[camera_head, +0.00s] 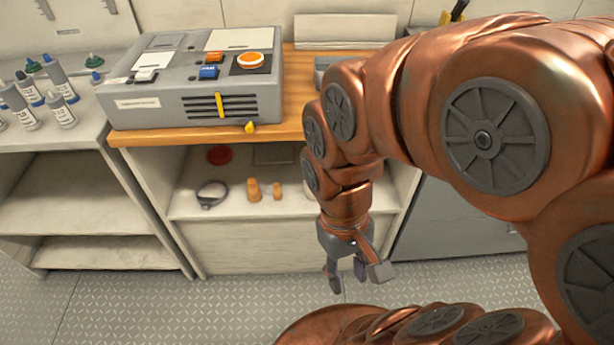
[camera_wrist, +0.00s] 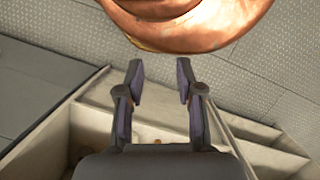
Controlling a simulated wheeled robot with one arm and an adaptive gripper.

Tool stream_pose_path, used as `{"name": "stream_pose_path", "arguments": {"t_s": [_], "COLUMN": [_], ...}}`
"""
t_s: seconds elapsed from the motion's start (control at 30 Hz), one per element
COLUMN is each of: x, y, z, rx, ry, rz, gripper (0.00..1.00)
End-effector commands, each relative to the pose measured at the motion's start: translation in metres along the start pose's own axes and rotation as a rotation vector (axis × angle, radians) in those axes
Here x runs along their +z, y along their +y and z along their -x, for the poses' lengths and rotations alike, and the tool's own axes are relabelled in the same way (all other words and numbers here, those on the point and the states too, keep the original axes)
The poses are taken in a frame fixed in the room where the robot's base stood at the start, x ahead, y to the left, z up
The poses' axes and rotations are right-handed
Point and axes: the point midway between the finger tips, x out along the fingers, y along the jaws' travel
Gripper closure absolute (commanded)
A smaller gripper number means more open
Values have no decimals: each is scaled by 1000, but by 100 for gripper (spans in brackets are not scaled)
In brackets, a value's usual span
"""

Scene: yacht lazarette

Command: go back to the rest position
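My gripper (camera_head: 347,283) hangs at the end of my copper-coloured arm, in front of the wooden-topped cabinet and above the metal floor. In the wrist view its two dark fingers (camera_wrist: 159,82) stand apart with nothing between them. My own copper base shows beyond the fingertips in that view. The gripper touches none of the objects in view.
A grey control box (camera_head: 200,75) stands on the wooden top (camera_head: 292,95). Below, a shelf (camera_head: 235,207) holds a ring-shaped clamp (camera_head: 211,194) and orange cylinders (camera_head: 253,190). Bottles (camera_head: 58,80) stand on the left shelf unit. The patterned floor (camera_head: 215,305) is clear.

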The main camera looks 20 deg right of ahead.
Motion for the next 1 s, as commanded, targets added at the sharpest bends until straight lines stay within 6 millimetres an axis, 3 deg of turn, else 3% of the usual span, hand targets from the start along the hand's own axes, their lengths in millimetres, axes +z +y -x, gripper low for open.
{"name": "stream_pose_path", "arguments": {"t_s": [0.27, 0.57, 1.0], "x": [0, 12, 35], "y": [0, 0, 0], "z": [0, 55, 161], "rx": [-1, -1, -2], "ry": [0, 28, 93], "rz": [-1, -1, -2], "gripper": [64, 64, 64]}}
